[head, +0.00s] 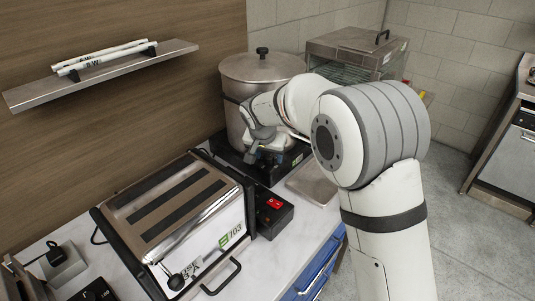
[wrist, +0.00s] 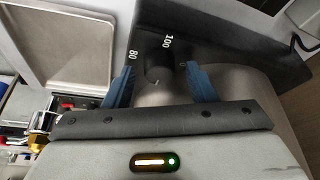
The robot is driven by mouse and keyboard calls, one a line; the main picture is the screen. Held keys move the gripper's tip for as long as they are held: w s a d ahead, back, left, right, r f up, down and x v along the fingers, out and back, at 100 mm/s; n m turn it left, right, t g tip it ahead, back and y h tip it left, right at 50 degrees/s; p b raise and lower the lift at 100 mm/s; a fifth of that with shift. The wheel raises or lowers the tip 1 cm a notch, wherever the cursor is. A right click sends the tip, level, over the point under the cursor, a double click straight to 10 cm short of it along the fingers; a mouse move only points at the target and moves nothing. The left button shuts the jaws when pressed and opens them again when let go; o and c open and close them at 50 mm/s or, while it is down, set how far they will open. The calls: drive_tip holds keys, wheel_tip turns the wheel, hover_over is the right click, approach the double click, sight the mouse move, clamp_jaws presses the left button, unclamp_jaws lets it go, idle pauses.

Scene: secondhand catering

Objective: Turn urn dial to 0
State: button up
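The steel urn (head: 262,72) with a lid and black knob stands at the back of the counter on a black base (head: 262,172). The urn's dark dial (wrist: 160,62) is in the middle of the wrist view, with the marks 80, 100 and a 0 printed around it. My gripper (wrist: 160,70) has its two blue fingers on either side of the dial, with a small gap seeming to show at each side. Where the dial points is too unclear to tell. In the head view my gripper (head: 266,156) is low at the urn's front, and my arm hides the dial.
A toaster (head: 180,215) stands at front left, with a black box with a red switch (head: 273,204) beside it. A shallow metal tray (head: 313,184) lies right of the urn base. A glass-sided cabinet (head: 355,50) stands behind. A wall shelf (head: 100,75) is at upper left.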

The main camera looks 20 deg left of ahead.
drive_tip(key=c, duration=0.9)
drive_tip(key=shift+n, duration=0.5)
drive_tip(key=shift+d+n+y, duration=0.1)
drive_tip(key=shift+n+y, duration=0.4)
drive_tip(key=shift+n, duration=0.1)
drive_tip(key=n, duration=0.2)
drive_tip(key=n+y, duration=0.1)
drive_tip(key=n, duration=0.1)
drive_tip(key=shift+w+d+g+y+b, duration=0.1)
drive_tip(key=shift+g+y+b, duration=0.2)
drive_tip(key=shift+b, duration=0.05)
drive_tip(key=n+b, duration=0.1)
drive_tip(key=n, duration=0.2)
drive_tip(key=shift+f+n+g+y, duration=0.1)
drive_tip(key=shift+n+g+y, duration=0.2)
drive_tip(key=shift+g+y, duration=0.1)
drive_tip(key=shift+w+d+n+g+y+b, duration=0.1)
drive_tip(key=shift+n+g+y+b, duration=0.2)
drive_tip(key=shift+n+b, duration=0.55)
drive_tip(key=shift+n, duration=0.35)
